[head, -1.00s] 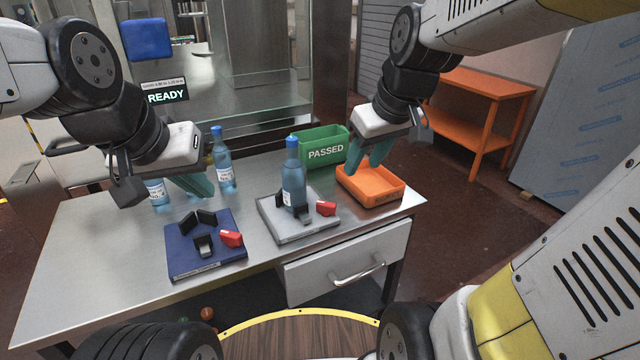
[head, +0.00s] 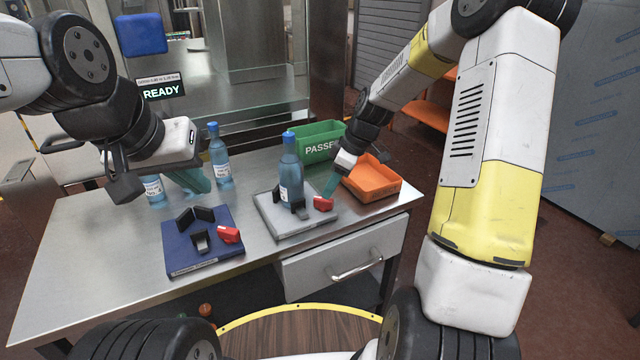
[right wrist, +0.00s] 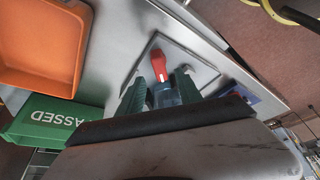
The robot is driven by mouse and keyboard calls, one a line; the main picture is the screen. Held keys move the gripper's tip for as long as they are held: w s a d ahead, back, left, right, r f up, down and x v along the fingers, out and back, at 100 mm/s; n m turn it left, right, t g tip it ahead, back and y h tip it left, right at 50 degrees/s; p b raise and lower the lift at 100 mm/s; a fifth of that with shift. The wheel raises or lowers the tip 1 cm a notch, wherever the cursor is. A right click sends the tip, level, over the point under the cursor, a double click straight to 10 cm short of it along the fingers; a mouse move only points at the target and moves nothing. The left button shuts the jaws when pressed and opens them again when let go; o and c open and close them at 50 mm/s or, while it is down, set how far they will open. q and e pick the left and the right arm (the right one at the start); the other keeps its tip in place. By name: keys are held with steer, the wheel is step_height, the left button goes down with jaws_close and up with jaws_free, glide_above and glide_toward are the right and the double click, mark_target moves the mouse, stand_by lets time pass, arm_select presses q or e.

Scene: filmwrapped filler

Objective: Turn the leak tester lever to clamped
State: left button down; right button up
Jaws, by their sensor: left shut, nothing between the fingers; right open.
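A grey fixture (head: 290,228) on the table holds an upright blue bottle (head: 290,170) between black blocks. Its red lever (head: 323,203) is at its right side; the lever also shows in the right wrist view (right wrist: 158,65). My right gripper (head: 329,188) is open just above and behind this lever. In the right wrist view its green fingers (right wrist: 160,92) lie either side of the lever's near end, and I cannot tell whether they touch it. A blue fixture (head: 205,258) with another red lever (head: 229,235) holds no bottle. My left gripper (head: 203,184) is shut and empty, above the table.
An orange bin (head: 375,183) and a green bin (head: 320,140) marked PASSED stand right of and behind the grey fixture. Two more bottles, one here (head: 220,160), stand at the back left. A display (head: 163,92) reads READY. The front left of the table is clear.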

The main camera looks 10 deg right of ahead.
mark_target(324, 203)
steer(key=shift+x, duration=2.25)
jaws_close()
